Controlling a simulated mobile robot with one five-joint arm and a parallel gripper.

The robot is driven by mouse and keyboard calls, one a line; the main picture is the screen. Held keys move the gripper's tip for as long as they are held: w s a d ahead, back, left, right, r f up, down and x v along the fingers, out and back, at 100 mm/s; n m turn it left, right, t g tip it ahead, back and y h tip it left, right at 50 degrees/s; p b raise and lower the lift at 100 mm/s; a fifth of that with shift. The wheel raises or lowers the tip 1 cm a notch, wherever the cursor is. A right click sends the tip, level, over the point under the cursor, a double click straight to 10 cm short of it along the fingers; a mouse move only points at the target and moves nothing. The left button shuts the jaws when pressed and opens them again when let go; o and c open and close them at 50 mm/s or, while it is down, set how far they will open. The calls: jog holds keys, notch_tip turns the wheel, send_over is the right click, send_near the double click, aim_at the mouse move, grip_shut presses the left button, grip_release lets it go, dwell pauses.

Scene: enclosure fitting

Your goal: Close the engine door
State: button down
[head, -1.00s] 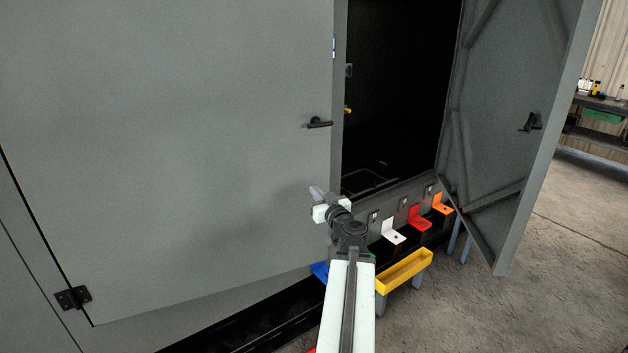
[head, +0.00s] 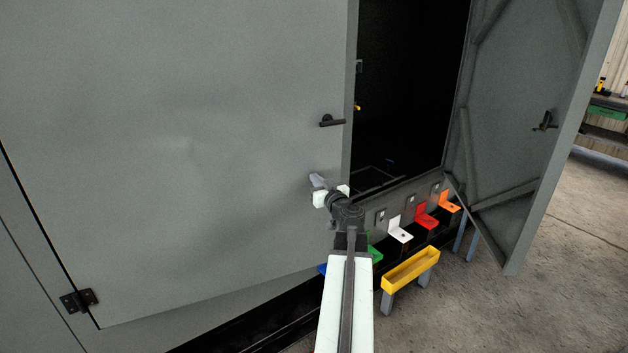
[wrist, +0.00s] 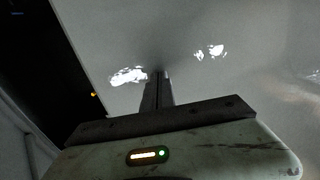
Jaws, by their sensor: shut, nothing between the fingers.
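Two grey enclosure doors show in the head view. The left door (head: 190,150) is hinged at its lower left and has a dark handle (head: 331,121) near its right edge; I cannot tell if it is fully flush. The right door (head: 520,120) stands swung open, its braced inner face and latch (head: 545,122) showing. Between them is the dark opening (head: 410,90). My gripper (head: 317,181) is shut and empty, in front of the left door below its handle. In the wrist view its fingers (wrist: 157,92) point at a grey door face (wrist: 220,80); contact is unclear.
Below the opening sit coloured brackets, including white (head: 400,230), red (head: 426,216) and orange (head: 450,203). A yellow tray (head: 410,272) on legs stands before them. The concrete floor (head: 560,260) is clear at right; a workbench (head: 605,130) stands behind.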

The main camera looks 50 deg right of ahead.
jog(key=shift+w, duration=0.1)
jog(key=w+d+n+t+y, duration=0.1)
jog(key=w+d, duration=0.3)
jog(key=w, duration=0.4)
jog(key=w+d+r+n+y, duration=0.1)
jog(key=w+d, duration=0.3)
jog(key=w, duration=0.4)
jog(key=shift+n+t+y, duration=0.3)
jog(key=shift+t+y, duration=0.1)
jog(key=shift+y, duration=0.4)
jog(key=shift+w+r, duration=0.1)
jog(key=shift+r, duration=0.05)
jog(key=v, duration=1.5)
jog(key=shift+s+a+f, duration=0.3)
jog(key=shift+f, duration=0.1)
jog(key=shift+w, duration=0.1)
